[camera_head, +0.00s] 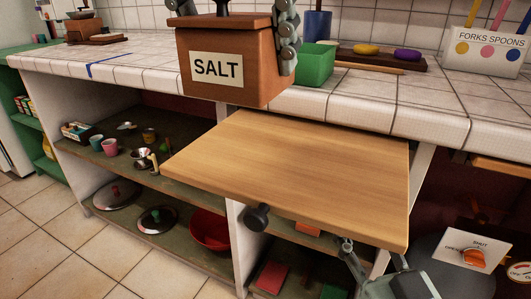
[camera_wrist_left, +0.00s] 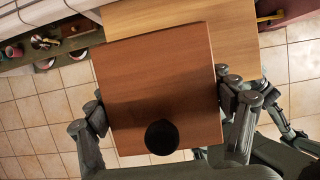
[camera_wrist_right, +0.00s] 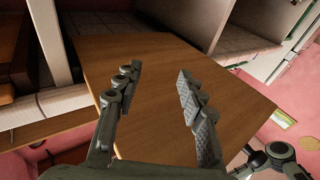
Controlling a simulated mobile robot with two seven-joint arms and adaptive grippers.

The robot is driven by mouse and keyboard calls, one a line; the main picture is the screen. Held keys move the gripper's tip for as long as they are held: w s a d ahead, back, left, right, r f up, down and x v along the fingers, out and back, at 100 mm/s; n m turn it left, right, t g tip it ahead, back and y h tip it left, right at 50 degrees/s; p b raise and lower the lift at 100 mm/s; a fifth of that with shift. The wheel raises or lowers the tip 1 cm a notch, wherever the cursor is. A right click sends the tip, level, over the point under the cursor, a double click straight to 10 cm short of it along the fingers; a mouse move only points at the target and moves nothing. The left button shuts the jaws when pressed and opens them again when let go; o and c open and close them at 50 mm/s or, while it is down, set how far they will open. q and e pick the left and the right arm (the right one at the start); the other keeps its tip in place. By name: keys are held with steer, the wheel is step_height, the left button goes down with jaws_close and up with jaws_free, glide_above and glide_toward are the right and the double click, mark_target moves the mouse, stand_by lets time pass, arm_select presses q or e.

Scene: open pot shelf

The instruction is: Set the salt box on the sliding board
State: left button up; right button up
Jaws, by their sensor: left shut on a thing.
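The salt box (camera_head: 265,65) is brown wood with a white SALT label and a dark knob on its lid. My left gripper (camera_wrist_left: 160,95) is shut on it, with a finger on each side. The box appears level and held up over the sliding board's back part; the gap beneath it is hard to judge. The sliding board (camera_head: 300,165) is light wood, pulled out below the counter, with a dark knob at its front and a bare top. My right gripper (camera_wrist_right: 158,72) is open and empty near the board's front right corner, partly hidden by the board in the head view.
The tiled counter (camera_head: 370,100) behind holds a green container (camera_head: 316,66), a dark board with yellow and purple items, and a forks and spoons box (camera_head: 487,50). Open shelves below hold cups, lids and a red bowl (camera_head: 209,230).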

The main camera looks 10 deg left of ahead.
arm_select(q)
steer(key=shift+w+d+f, duration=0.1)
steer(key=shift+d+f, duration=0.05)
steer(key=w+d+f, duration=0.4)
steer(key=w+d, duration=0.1)
steer(key=w+d+f, duration=0.2)
steer(key=w, duration=0.1)
steer(key=shift+w+d+f, duration=0.15)
steer(key=shift+w+f, duration=0.05)
steer(key=shift+f, duration=0.65)
step_height(320, 180, down, 2)
steer(key=shift+f, duration=0.5)
arm_select(e)
steer(key=shift+s+a+r+t+y, duration=0.2)
steer(key=shift+r+t, duration=0.05)
steer(key=shift+r, duration=0.3)
steer(key=shift+s+a+r+t+y, duration=0.15)
steer(key=shift+a+r+t+y, duration=0.1)
steer(key=shift+r, duration=0.25)
arm_select(q)
steer(key=shift+b, duration=0.3)
